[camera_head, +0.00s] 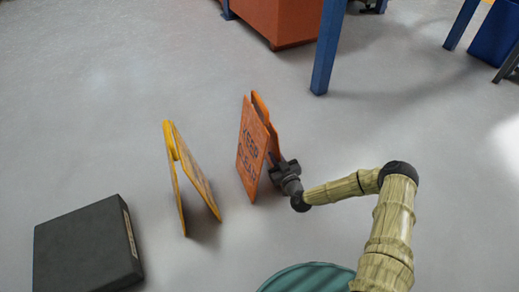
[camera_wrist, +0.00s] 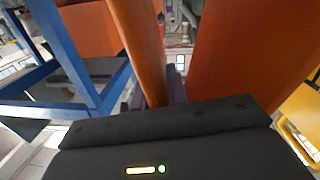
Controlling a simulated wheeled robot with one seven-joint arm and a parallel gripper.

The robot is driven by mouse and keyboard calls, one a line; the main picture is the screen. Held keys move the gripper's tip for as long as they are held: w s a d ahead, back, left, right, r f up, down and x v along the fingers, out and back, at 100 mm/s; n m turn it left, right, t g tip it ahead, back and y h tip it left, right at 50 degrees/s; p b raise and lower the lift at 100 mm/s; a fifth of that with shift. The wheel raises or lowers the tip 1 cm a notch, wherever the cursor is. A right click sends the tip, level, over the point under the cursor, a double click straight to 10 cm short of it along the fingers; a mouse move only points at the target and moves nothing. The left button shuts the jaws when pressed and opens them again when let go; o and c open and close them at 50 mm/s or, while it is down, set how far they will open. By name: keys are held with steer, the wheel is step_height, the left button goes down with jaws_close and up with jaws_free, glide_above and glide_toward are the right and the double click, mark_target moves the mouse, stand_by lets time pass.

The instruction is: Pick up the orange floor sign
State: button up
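The orange floor sign (camera_head: 252,150) stands on the grey floor as a folded A-shape, with dark lettering on its left panel. My gripper (camera_head: 275,165) is at the right edge of the sign, low on its side. The other panel (camera_wrist: 245,50) rises to the right of the fingers. I cannot tell whether the fingers press on the panel or stand slightly apart from it.
A yellow floor sign (camera_head: 190,175) stands just left of the orange one. A black box (camera_head: 85,248) lies at the lower left. A blue post (camera_head: 328,50) and a large orange bin (camera_head: 285,20) are behind. Open floor lies at the upper left.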

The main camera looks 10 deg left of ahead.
mark_target(260, 146)
jaws_close()
steer(key=shift+r, duration=0.15)
step_height(260, 146, up, 10)
steer(key=p, duration=0.7)
